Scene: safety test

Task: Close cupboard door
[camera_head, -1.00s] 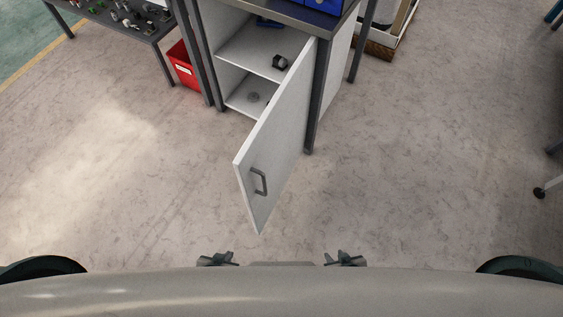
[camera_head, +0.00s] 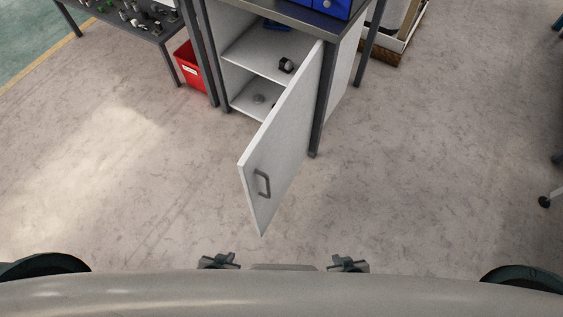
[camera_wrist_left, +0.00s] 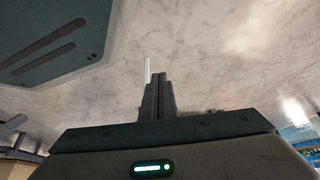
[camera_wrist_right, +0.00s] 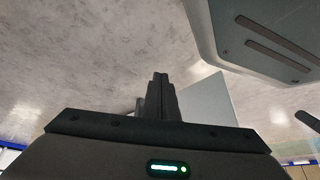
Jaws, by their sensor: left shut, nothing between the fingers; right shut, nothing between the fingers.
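The white cupboard (camera_head: 230,32) stands at the top middle of the head view. Its white door (camera_head: 288,130) hangs wide open toward me, with a grey bar handle (camera_head: 263,184) near its free edge. My left gripper (camera_head: 219,261) and right gripper (camera_head: 348,263) show low in the head view, below the door and apart from it. In the left wrist view my left gripper (camera_wrist_left: 157,80) has its fingers together and empty. In the right wrist view my right gripper (camera_wrist_right: 160,80) is also shut and empty. A pale panel, probably the door, shows behind its fingers.
Dark items lie on the cupboard shelves (camera_head: 262,55). A red bin (camera_head: 190,68) and a table with small parts (camera_head: 140,25) stand to the left. A dark table leg (camera_head: 321,115) is beside the door's hinge side. The floor around the door is clear.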

